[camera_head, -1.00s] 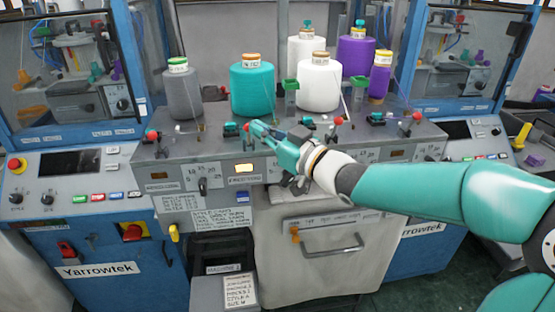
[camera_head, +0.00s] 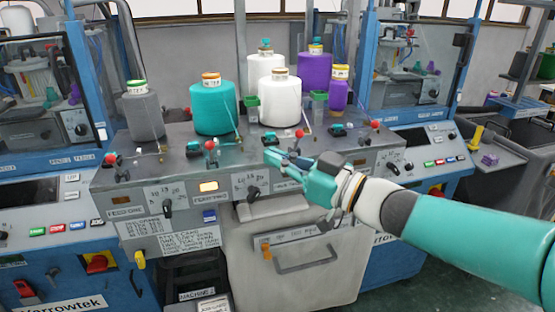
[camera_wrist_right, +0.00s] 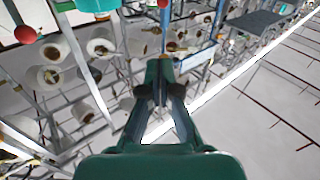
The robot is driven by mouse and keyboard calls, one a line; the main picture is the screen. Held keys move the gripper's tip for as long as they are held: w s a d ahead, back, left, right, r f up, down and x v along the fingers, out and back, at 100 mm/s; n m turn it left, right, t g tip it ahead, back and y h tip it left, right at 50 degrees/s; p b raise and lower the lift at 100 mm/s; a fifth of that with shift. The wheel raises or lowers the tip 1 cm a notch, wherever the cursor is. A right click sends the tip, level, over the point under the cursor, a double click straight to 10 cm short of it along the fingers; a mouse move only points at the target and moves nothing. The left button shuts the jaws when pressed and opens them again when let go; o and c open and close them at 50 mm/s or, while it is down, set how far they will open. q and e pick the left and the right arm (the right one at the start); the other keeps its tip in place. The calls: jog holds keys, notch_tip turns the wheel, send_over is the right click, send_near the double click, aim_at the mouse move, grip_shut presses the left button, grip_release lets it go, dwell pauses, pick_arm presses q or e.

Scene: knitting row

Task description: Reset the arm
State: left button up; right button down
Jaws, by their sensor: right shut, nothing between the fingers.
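My right arm (camera_head: 470,240), teal with white and grey bands, comes in from the right in the head view. Its right gripper (camera_head: 272,157) is in front of the grey console, below the white yarn cones. The fingers are shut with nothing between them. Whether the fingertips touch the console cannot be told. In the right wrist view the shut fingers (camera_wrist_right: 160,68) point away over a rack of white cones. My left gripper is not in view.
The console (camera_head: 160,185) has red-knobbed levers and a lit yellow button (camera_head: 208,187). Grey (camera_head: 144,115), teal (camera_head: 213,108), white (camera_head: 280,100) and purple (camera_head: 315,72) cones stand on it.

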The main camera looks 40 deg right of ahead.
dwell(0.4)
jog(key=w+a+f+m+g+y, duration=0.15)
jog(key=w+a+f, duration=0.25)
jog(key=f, duration=0.5)
jog(key=w+a+f+m+g+y, duration=0.1)
jog(key=w+a+f+g+y, duration=0.25)
jog(key=f, duration=0.55)
jog(key=a+f+m+g+h, duration=0.15)
jog(key=a+f, duration=0.25)
jog(key=f, duration=0.5)
jog(key=a+f+m+g+h, duration=0.1)
jog(key=a+f+g, duration=0.1)
jog(key=a+f, duration=0.45)
jog(key=s+a+f+m+g+h, duration=0.15)
jog(key=s+f, duration=0.25)
jog(key=f, duration=0.5)
jog(key=s+a+f+g, duration=0.25)
jog(key=s+f, duration=0.25)
jog(key=f, duration=0.3)
jog(key=s+f+g, duration=0.2)
jog(key=s+f, duration=0.1)
jog(key=s, duration=0.2)
jog(key=s+d+f+g+h, duration=0.1)
jog(key=s+f+g, duration=0.2)
jog(key=s, duration=0.3)
jog(key=shift+f+n+h, duration=0.3)
jog(key=shift+n, duration=0.15)
